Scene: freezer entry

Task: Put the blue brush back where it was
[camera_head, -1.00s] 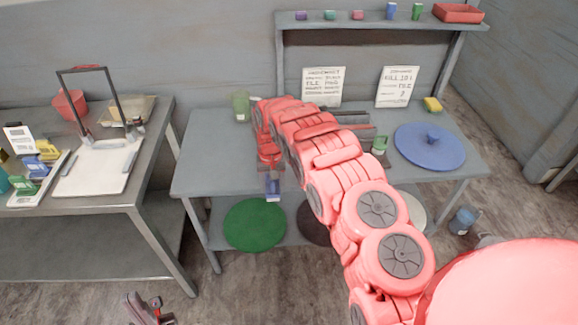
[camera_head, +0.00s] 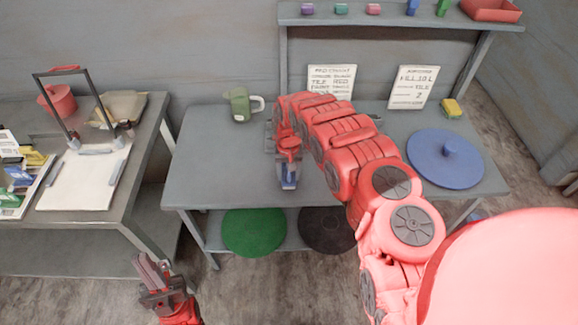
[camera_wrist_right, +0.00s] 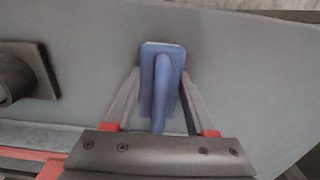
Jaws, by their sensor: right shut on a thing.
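My left gripper (camera_head: 152,272) is low at the bottom left, in front of the tables and apart from everything. Its fingers look close together, and I cannot tell whether they touch.
A green jug (camera_head: 240,104) stands at the table's back. A blue round lid (camera_head: 444,158) lies at the right, near a yellow sponge (camera_head: 452,108). A green disc (camera_head: 254,232) and a dark disc (camera_head: 326,230) are on the lower shelf.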

